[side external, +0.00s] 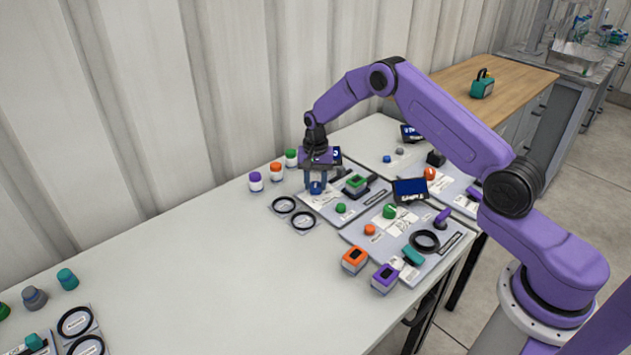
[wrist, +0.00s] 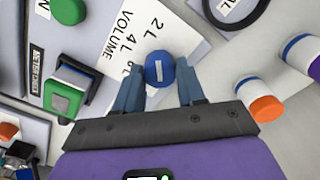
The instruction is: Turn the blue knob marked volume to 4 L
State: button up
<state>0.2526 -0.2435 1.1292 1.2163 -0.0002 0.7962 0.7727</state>
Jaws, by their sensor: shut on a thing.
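The blue knob (wrist: 158,72) sits between my fingertips in the wrist view. A white line on its top runs roughly up and down in the picture. The word VOLUME and the marks 2 L and 4 L are printed on a white label (wrist: 165,30) beside it; a third mark is partly hidden by the left finger. My gripper (wrist: 159,68) is shut on the blue knob, one finger on each side. In the side external view my gripper (side external: 316,183) points down over the blue knob (side external: 316,188) on a grey panel.
A green-topped block (side external: 355,183) and a green knob (side external: 341,208) stand close by on the same panel. Black rings (side external: 303,220) lie in front. Bottles with purple, orange and green caps (side external: 276,172) stand to the left.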

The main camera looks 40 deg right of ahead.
jog(key=n, duration=0.4)
jog(key=shift+n, duration=2.9)
jog(key=shift+r, duration=0.1)
jog(key=o, duration=1.1)
jog(key=shift+c, duration=0.2)
